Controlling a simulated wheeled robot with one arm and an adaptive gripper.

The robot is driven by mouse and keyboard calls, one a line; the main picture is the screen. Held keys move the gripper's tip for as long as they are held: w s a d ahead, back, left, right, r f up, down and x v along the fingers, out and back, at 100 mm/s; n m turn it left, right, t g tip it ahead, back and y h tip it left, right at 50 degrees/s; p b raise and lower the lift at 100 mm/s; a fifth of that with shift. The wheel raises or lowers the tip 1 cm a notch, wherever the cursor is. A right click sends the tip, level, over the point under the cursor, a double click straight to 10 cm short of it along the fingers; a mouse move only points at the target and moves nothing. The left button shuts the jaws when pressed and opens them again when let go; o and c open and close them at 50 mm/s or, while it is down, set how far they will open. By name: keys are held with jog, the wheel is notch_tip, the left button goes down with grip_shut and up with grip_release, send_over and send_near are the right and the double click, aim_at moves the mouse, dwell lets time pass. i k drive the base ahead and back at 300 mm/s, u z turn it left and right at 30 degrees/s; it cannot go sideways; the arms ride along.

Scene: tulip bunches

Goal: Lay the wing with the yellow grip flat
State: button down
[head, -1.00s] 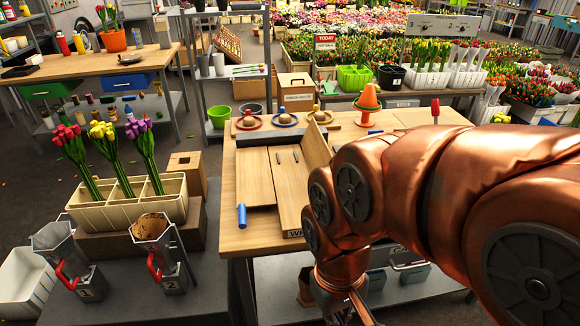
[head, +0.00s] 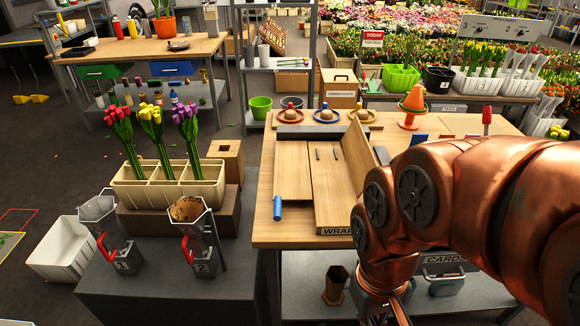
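The wooden wrap board (head: 327,196) lies on the workbench, with "WRAP" lettering partly visible on its front edge. Its left wing (head: 292,170) lies flat and has a blue grip (head: 278,208) at its front corner. The right wing (head: 359,152) stands tilted up along the board's right side. No yellow grip shows; my copper arm covers the front part of the right wing. My gripper points down in front of the bench at the bottom edge, mostly cut off and dark. Whether its fingers are open cannot be seen.
The workbench (head: 262,232) holds several ringed wooden knobs (head: 327,115), an orange cone (head: 412,104) and a red-handled tool (head: 487,120). A tulip crate (head: 168,186) and two numbered metal holders (head: 120,258) stand on the grey table to the left.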

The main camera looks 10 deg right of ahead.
aim_at(360, 158)
jog(key=z, duration=1.05)
jog(key=k, duration=0.85)
jog(key=u, duration=1.25)
jog(key=i, duration=0.5)
jog(key=u, duration=0.05)
